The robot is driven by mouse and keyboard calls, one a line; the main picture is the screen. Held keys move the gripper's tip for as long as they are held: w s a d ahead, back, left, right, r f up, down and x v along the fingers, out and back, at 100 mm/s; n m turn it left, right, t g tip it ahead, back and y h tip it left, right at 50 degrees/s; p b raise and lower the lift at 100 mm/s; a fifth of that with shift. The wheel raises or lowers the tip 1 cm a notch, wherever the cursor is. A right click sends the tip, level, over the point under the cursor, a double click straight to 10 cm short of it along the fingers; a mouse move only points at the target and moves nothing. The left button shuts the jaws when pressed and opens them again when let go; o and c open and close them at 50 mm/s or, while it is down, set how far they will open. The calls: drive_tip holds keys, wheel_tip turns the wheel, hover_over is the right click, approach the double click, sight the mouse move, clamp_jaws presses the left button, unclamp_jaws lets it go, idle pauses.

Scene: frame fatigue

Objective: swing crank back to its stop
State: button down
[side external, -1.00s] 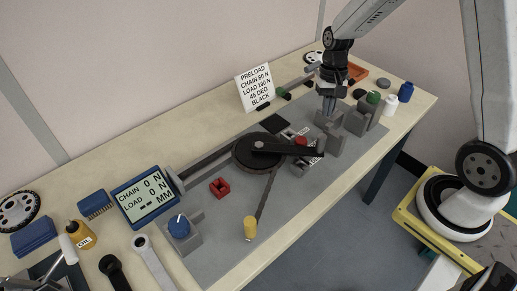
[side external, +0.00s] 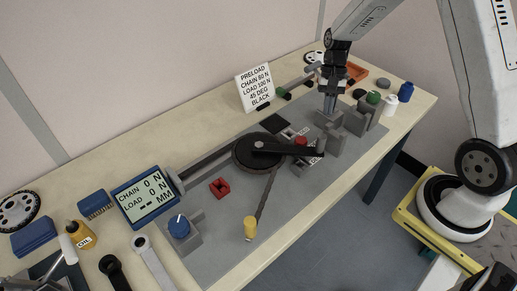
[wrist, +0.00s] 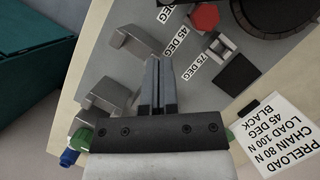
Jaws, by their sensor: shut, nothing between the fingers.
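The crank is a black arm (side external: 285,149) running right from a dark round disc (side external: 257,152) on the grey baseplate. Its outer end lies near a grey block and a white label, in front of a red knob (side external: 301,140). In the wrist view the red knob (wrist: 205,16) and part of the disc (wrist: 275,12) show at the top; I cannot make out the crank arm there. My gripper (side external: 330,110) points down behind the crank's outer end, apart from it, near grey blocks. In the wrist view its fingers (wrist: 158,62) are together and empty.
Grey blocks (wrist: 135,45) stand close to the fingers, near a "45 DEG" label (wrist: 166,42). Bottles (side external: 390,104) stand at right. The display (side external: 147,196) reads CHAIN 0 N. A preload card (side external: 254,88) stands behind.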

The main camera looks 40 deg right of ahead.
drive_tip(key=shift+x, duration=4.9)
drive_tip(key=shift+s, duration=0.15)
drive_tip(key=shift+s+a+m, duration=0.6)
drive_tip(key=shift+s+a, duration=0.1)
drive_tip(key=shift+s, duration=0.1)
drive_tip(key=s+a+m, duration=0.1)
drive_tip(key=a, duration=0.1)
drive_tip(key=s+a+m+t, duration=0.1)
drive_tip(key=s+a+m, duration=0.1)
drive_tip(key=shift+s+y, duration=0.15)
drive_tip(key=shift+y, duration=0.25)
drive_tip(key=a, duration=0.3)
drive_tip(key=s+a, duration=0.1)
drive_tip(key=a, duration=0.3)
drive_tip(key=s+a, duration=0.1)
drive_tip(key=a, duration=0.2)
drive_tip(key=shift+s+a, duration=0.25)
drive_tip(key=shift+a, duration=0.4)
drive_tip(key=shift+w+a+m+t, duration=0.2)
drive_tip(key=shift+a+m+t, duration=0.2)
drive_tip(key=shift+a+m, duration=0.55)
drive_tip(key=shift+a, duration=0.15)
drive_tip(key=shift+w+r+n, duration=0.15)
drive_tip(key=shift+r+n, duration=0.05)
drive_tip(key=shift+n, duration=0.05)
